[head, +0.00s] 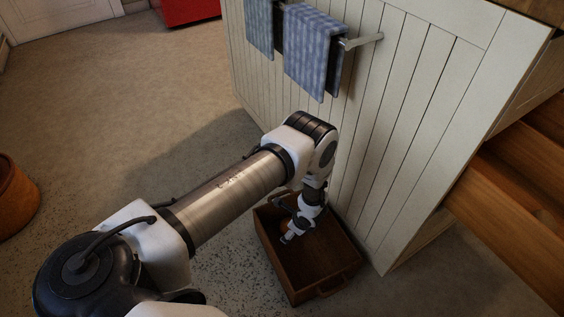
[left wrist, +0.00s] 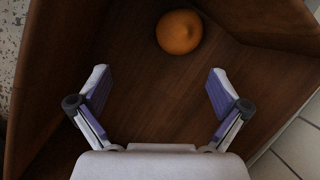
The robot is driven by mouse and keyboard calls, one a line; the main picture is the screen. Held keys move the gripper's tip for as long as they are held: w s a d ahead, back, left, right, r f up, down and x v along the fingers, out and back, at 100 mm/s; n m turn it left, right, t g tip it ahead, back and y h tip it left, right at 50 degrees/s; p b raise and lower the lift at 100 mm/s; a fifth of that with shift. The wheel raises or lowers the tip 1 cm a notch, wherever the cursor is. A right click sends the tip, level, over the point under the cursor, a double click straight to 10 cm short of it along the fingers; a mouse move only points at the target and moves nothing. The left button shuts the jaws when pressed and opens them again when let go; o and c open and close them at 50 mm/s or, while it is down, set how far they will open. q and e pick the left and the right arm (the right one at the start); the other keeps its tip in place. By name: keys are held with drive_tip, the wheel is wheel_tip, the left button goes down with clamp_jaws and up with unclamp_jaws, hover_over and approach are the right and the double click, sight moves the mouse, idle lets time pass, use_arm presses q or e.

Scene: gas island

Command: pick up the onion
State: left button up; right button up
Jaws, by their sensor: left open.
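A round orange-brown onion (left wrist: 180,32) lies on the floor of a dark wooden crate (head: 335,268), near its far wall in the left wrist view. My left gripper (left wrist: 158,88) is open and empty, pointing down into the crate. The onion is ahead of its fingertips in the picture, slightly right of middle and apart from both fingers. In the head view my left gripper (head: 290,236) reaches down inside the crate, and my arm largely hides the onion there. My right gripper is in neither view.
The crate walls (left wrist: 48,90) stand close around the left gripper. A white panelled cabinet (head: 400,120) with blue towels (head: 315,50) on a rail rises beside the crate. A round orange-brown container (head: 15,195) stands far left; wooden boards are at right.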

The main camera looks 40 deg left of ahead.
use_arm(q)
drive_tip(key=w, duration=0.1)
drive_tip(key=w+a+f, duration=0.1)
drive_tip(key=w+f+b, duration=0.1)
drive_tip(key=shift+a+f+m+t+y, duration=0.1)
drive_tip(key=shift+a+m+t+y, duration=0.2)
drive_tip(key=shift+m+t, duration=0.1)
drive_tip(key=b+x, duration=0.1)
drive_tip(key=x, duration=0.1)
drive_tip(key=b+x, duration=0.4)
drive_tip(key=shift+s+a+f, duration=0.15)
drive_tip(key=shift+s+f, duration=0.1)
drive_tip(key=shift+f, duration=0.15)
drive_tip(key=shift+r, duration=0.2)
drive_tip(key=c, duration=1.3)
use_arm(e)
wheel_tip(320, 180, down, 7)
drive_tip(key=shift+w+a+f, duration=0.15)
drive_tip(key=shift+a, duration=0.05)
